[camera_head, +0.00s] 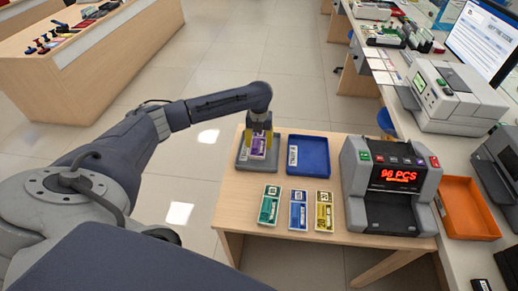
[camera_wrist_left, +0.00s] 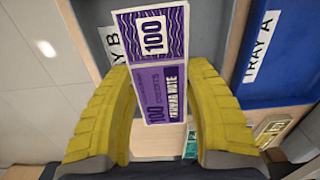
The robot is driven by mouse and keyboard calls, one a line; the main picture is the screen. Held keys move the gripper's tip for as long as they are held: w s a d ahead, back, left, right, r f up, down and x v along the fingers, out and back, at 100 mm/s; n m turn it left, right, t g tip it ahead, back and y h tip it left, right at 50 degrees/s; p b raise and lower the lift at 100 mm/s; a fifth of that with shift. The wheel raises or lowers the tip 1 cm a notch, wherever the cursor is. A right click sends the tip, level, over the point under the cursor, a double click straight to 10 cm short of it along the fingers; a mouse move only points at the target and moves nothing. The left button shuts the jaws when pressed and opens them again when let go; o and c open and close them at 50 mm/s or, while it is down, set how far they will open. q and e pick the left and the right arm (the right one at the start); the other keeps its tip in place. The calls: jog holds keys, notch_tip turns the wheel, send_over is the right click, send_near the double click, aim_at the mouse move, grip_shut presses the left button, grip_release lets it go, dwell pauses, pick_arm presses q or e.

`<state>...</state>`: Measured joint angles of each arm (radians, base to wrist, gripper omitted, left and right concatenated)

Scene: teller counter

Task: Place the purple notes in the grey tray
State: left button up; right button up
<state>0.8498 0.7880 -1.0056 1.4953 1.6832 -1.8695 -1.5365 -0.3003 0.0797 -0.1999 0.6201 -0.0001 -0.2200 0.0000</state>
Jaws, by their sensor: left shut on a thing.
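The purple notes (camera_head: 259,146) are a banded bundle marked 100. My left gripper (camera_head: 258,140) is shut on them, with a yellow finger on each side, over the grey tray (camera_head: 241,164). In the left wrist view the purple notes (camera_wrist_left: 158,85) stand between the yellow fingers (camera_wrist_left: 163,95) of the left gripper. Behind them is the grey tray (camera_wrist_left: 112,42), with a label partly covered by the notes. I cannot tell whether the notes touch the tray floor. My right gripper is not in view.
A blue tray (camera_head: 308,158) lies just right of the grey one. Green (camera_head: 269,206), blue (camera_head: 298,209) and yellow (camera_head: 324,211) note bundles lie in front. A counting machine (camera_head: 390,185) reading 96 PCS stands to the right, with an orange tray (camera_head: 467,209) beyond it.

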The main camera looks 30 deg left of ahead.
aim_at(259, 148)
pick_arm(q)
jog(key=shift+f, duration=1.85)
jog(key=shift+f, duration=0.2)
jog(key=o, duration=1.3)
notch_tip(259, 148, up, 12)
jog(key=shift+r, duration=0.2)
